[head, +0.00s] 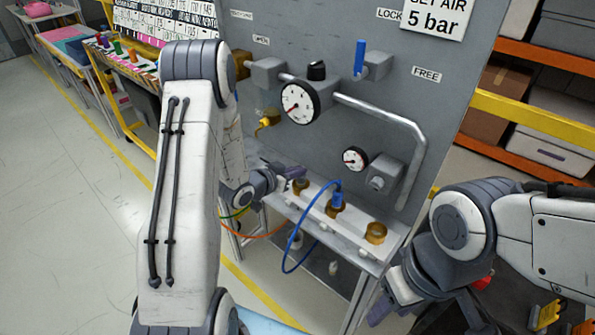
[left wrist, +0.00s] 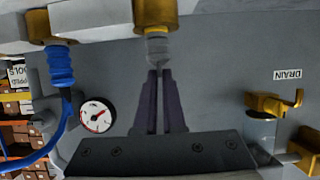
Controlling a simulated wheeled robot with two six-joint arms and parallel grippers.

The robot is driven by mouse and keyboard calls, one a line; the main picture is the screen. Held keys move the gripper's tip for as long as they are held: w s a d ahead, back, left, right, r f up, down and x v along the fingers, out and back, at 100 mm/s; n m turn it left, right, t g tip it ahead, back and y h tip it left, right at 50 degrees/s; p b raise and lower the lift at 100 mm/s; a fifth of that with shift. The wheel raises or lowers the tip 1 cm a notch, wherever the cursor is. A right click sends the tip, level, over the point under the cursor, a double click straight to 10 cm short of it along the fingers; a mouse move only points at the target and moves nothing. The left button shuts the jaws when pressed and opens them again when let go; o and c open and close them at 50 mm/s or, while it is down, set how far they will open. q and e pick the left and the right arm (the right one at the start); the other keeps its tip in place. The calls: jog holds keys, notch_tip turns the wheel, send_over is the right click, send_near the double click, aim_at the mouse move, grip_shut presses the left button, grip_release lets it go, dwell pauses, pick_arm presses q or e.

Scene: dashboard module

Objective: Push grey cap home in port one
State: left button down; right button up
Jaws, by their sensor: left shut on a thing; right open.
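The grey cap (left wrist: 157,48) is at the mouth of a brass port (left wrist: 155,14) in the left wrist view, in line with it; part of it shows outside the brass. My left gripper (left wrist: 159,72) is shut on the cap's outer end. In the head view, my left gripper (head: 288,177) is beside the leftmost brass port (head: 300,187) on the white manifold (head: 318,205); the cap is hidden there. A port number cannot be read. My right gripper (head: 376,306) is open and empty, low at the right, apart from the manifold.
A blue plug (head: 337,199) with a blue hose (head: 288,250) sits in the middle port. The right brass port (head: 376,233) looks empty. Gauges and a bent pipe (head: 410,135) are on the grey panel. A yellow drain valve (left wrist: 275,103) is near my left gripper.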

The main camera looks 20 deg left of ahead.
pick_arm(q)
jog(key=shift+f, duration=0.25)
dwell(0.4)
jog(key=c, duration=0.9)
grip_release()
